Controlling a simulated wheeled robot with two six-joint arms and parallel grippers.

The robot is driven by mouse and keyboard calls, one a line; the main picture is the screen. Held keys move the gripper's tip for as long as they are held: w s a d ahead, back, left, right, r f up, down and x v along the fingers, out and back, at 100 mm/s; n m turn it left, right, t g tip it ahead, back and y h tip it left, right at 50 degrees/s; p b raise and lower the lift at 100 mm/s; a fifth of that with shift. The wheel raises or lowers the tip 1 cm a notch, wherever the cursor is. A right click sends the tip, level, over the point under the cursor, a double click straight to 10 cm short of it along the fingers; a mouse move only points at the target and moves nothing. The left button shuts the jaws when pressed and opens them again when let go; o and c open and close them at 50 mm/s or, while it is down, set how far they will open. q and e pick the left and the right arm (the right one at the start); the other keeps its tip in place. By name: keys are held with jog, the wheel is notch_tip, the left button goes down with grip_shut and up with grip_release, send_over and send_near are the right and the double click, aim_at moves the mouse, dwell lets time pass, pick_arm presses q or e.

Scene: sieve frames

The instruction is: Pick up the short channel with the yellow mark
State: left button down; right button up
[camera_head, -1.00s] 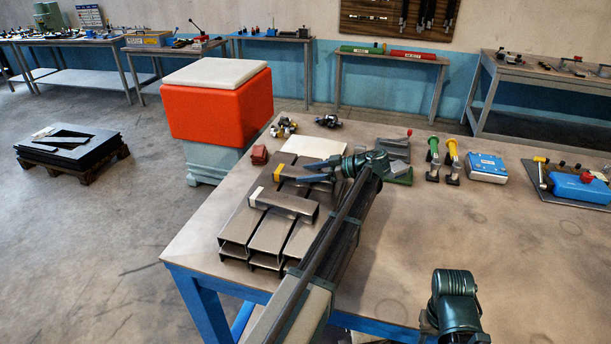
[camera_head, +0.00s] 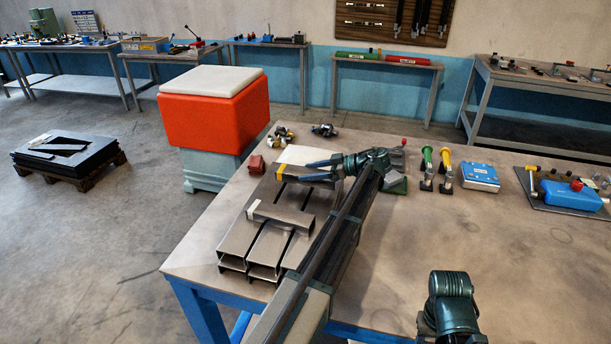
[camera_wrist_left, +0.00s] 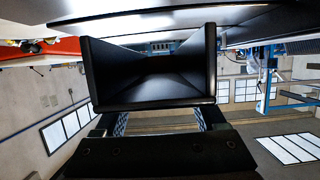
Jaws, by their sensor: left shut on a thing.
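The short channel with the yellow mark (camera_head: 281,171) is held by my left gripper (camera_head: 300,172) above the far part of the stack in the head view. My left gripper is shut on it, with the marked end pointing left. In the left wrist view the channel (camera_wrist_left: 152,104) shows end-on as a dark open profile between the fingers. A second short channel with a pale mark (camera_head: 282,216) lies across the longer channels nearer the front. My right gripper is out of view.
Several long channels (camera_head: 240,238) lie stacked beneath, near the table's left edge. Clamps with green (camera_head: 427,166) and yellow handles and a blue box (camera_head: 480,177) stand at right. The table's middle right is bare.

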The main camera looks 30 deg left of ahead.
pick_arm(q)
jog(key=w+d, duration=0.1)
jog(key=w, duration=0.3)
jog(key=w+r, duration=0.1)
jog(key=w, duration=0.3)
jog(key=w+d+p, duration=0.1)
jog(key=w, duration=0.4)
jog(key=shift+d+r, duration=0.2)
jog(key=shift+d, duration=0.15)
jog(key=shift+s, duration=0.1)
